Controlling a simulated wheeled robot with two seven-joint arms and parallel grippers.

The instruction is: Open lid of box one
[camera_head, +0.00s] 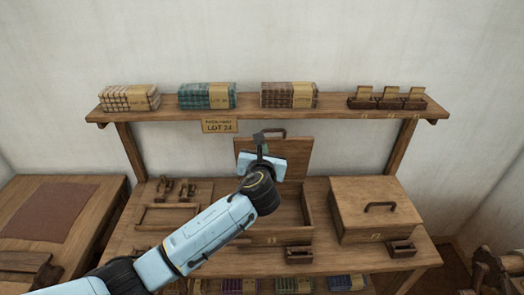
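An open wooden box (308,212) stands on the middle of the bench; its front marking is too small to read. Its lid (299,157) is raised, standing steeply at the back, with a dark handle (275,131) at the top edge. My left gripper (260,138) is in front of the lid, its dark fingers close to the handle. Whether they touch or grip it cannot be told. My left arm covers part of the box's interior and left side. A second wooden box (351,211) to the right has its lid shut, with a dark handle on top. My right gripper is not in view.
Small wooden trays (299,255) sit along the bench front. A wooden frame (168,217) lies left of the box.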

